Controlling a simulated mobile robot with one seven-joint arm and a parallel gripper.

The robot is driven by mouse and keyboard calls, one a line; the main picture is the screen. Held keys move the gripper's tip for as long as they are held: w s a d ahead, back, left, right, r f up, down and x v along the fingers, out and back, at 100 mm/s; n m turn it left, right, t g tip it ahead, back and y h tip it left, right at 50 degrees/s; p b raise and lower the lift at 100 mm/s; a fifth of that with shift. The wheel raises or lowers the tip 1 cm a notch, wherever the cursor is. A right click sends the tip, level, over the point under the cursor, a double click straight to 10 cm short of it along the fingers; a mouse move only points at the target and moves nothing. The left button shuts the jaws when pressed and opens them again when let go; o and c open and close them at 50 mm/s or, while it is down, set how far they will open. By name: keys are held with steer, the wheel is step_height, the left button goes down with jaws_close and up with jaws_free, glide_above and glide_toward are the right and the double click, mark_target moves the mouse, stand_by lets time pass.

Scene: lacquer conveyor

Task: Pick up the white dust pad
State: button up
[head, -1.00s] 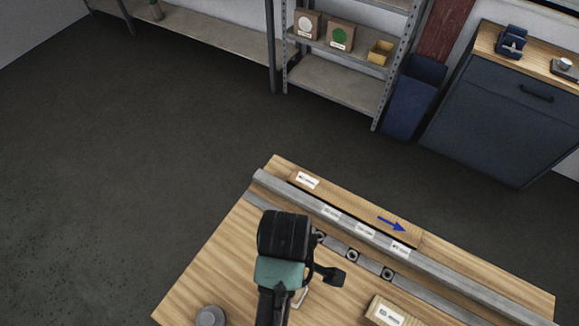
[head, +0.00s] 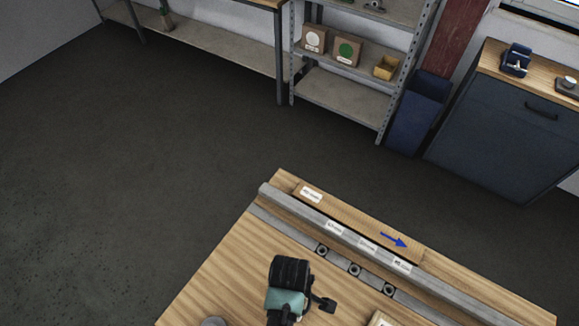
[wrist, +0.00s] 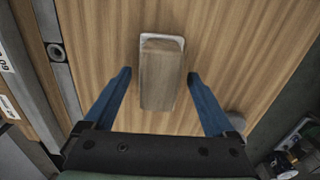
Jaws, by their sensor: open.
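The white dust pad (wrist: 163,37) lies on the wooden bench top in the wrist view. A wooden block, seemingly its grip, sits on top, so only the pad's pale rounded rim shows at the far end. My gripper (wrist: 160,74) is open, with one blue finger on each side of the block and a gap on both sides. I cannot tell how high the fingertips are above the bench.
A grey rail (head: 335,229) with labels runs along the bench's back, with several nuts or round fittings (head: 354,269) in front. A dark round thing (wrist: 238,120) lies right of my right finger.

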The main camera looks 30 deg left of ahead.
jaws_close()
stand_by(0.5)
step_height(320, 180, up, 10)
steer(key=shift+r+b, duration=0.1)
steer(key=shift+b, duration=0.6)
